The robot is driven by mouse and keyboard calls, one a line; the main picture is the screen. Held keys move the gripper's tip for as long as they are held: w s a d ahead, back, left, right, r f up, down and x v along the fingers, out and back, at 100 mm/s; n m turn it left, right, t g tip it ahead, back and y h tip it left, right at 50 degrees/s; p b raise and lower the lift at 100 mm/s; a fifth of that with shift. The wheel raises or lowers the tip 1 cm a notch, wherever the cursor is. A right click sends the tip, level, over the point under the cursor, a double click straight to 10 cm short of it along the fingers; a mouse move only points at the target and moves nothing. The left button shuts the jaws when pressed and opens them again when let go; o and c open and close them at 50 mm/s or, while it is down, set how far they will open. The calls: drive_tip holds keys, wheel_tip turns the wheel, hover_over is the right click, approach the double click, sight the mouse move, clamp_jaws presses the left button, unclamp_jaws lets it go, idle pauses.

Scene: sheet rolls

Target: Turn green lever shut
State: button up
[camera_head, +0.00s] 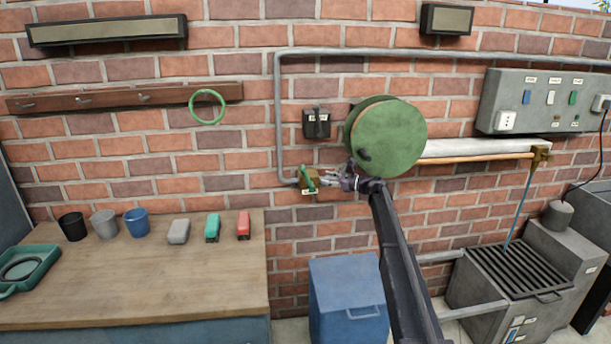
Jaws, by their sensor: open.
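The green lever (309,178) sits on a small brass-coloured valve (308,189) at the lower end of a grey pipe on the brick wall. The lever appears slanted, its upper end towards the left. My gripper (324,180) reaches in from the right at about the lever's height. Its fingers are open, with the tips close beside the lever. I cannot tell whether they touch it. The fingers partly cover the valve's right side.
A big green drum (390,137) juts out just above my wrist. A black switch box (316,123) is on the wall above the lever. A wooden bench (150,275) with cups stands left, a blue bin (346,300) below. A grey panel (540,100) hangs right.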

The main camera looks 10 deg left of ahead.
sight(305, 174)
drive_tip(key=x, duration=0.9)
drive_tip(key=shift+w+a, duration=0.1)
drive_tip(key=shift+a, duration=0.25)
drive_tip(key=shift+d, duration=0.1)
clamp_jaws()
